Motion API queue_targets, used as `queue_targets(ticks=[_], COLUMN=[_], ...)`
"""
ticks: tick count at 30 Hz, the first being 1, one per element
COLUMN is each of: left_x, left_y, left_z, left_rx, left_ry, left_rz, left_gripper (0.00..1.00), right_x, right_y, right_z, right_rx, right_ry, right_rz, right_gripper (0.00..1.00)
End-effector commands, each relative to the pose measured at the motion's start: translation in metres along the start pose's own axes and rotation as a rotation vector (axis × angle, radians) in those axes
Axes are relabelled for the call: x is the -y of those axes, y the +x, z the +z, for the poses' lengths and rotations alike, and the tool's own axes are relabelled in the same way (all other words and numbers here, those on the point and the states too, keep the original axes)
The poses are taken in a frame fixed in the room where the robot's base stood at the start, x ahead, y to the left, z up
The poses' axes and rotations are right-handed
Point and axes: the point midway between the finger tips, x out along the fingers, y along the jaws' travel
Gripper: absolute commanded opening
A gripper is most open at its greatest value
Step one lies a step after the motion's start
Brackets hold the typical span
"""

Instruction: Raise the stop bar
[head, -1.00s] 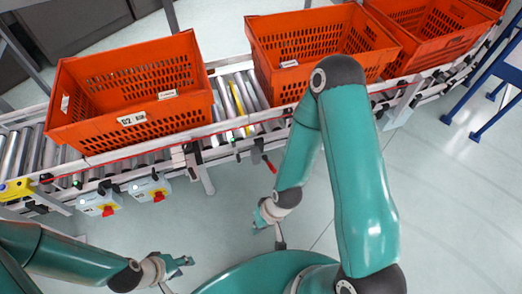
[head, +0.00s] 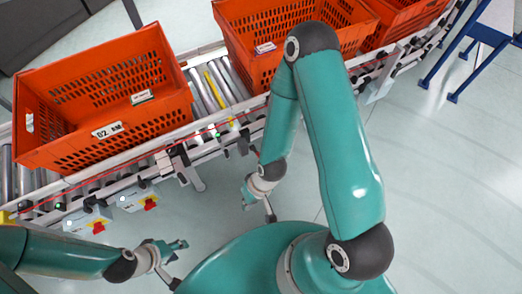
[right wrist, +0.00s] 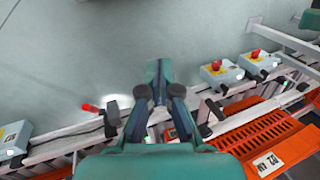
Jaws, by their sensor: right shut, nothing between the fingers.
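A yellow bar (head: 213,90), which looks like the stop bar, lies between the conveyor rollers in the gap between two orange totes. Whether it stands above the rollers I cannot tell. My right gripper (head: 248,190) hangs in front of the conveyor's near side, apart from it. In the right wrist view the right gripper (right wrist: 159,70) is shut and empty. There a red-tipped lever (right wrist: 92,108) on a black mount sits left of the fingers, untouched.
An orange tote (head: 105,130) stands on the conveyor left of the bar, another (head: 265,47) right of it. Grey boxes with red knobs (head: 98,228) hang on the near rail and show in the right wrist view (right wrist: 214,70).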

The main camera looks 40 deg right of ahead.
Motion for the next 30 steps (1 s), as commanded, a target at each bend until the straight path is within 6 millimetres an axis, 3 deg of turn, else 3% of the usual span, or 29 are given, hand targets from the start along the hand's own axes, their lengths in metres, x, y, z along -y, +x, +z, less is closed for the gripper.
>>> queue_targets(ticks=[5, 10, 14, 18, 21, 25, 30], left_x=[0.011, 0.032, 0.049, 0.066, 0.075, 0.082, 0.084], left_y=[0.031, 0.088, 0.137, 0.183, 0.207, 0.226, 0.232], left_z=[0.0, 0.0, -0.001, -0.001, -0.001, -0.002, -0.002], left_rx=[0.0, 0.0, 0.001, 0.0, 0.0, 0.0, 0.0], left_ry=[0.0, 0.0, 0.0, 0.0, 0.0, 0.0, 0.0], left_rz=[0.0, 0.0, 0.0, 0.0, 0.0, 0.0, 0.0], left_gripper=[0.4, 0.4, 0.4, 0.4, 0.4, 0.4, 0.4], right_x=[-0.008, -0.033, -0.064, -0.103, -0.128, -0.15, -0.162], right_y=[0.024, 0.051, 0.058, 0.045, 0.029, 0.008, -0.008], right_z=[-0.029, -0.089, -0.144, -0.191, -0.214, -0.229, -0.235], right_rx=[-0.023, -0.059, -0.094, -0.13, -0.152, -0.17, -0.177], right_ry=[-0.012, -0.045, -0.071, -0.081, -0.073, -0.054, -0.039], right_rz=[-0.009, -0.003, 0.044, 0.127, 0.19, 0.254, 0.291], right_gripper=[0.0, 0.0, 0.0, 0.0, 0.0, 0.0, 0.0])
